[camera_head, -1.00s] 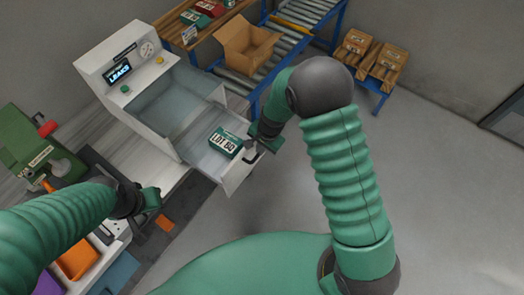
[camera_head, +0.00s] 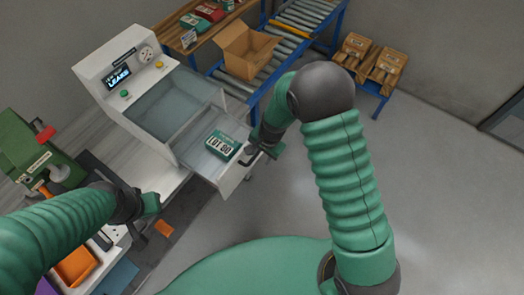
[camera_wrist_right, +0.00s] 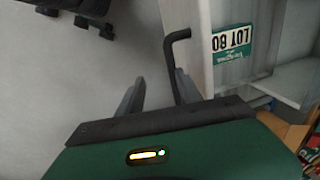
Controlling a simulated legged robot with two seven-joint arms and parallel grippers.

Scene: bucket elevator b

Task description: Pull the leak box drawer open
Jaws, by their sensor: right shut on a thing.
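The leak box (camera_head: 135,95) is a pale machine with a "LEAKS" screen and a clear chamber, left of centre in the head view. Its drawer (camera_head: 228,180) stands out well open toward me. A green-and-white packet (camera_head: 221,146) marked "LOT 80" lies inside it; it also shows in the right wrist view (camera_wrist_right: 232,40). My right gripper (camera_head: 262,148) is at the drawer front, shut on the dark handle (camera_wrist_right: 172,55), which shows beside its fingers in the wrist view. My left gripper (camera_head: 150,205) hangs away from the drawer, at lower left; its fingers are unclear.
A green machine (camera_head: 28,150) stands at far left, with an orange bin (camera_head: 76,266) below it. Brown packages (camera_head: 370,58) rest on a blue stand. The floor to the right is clear.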

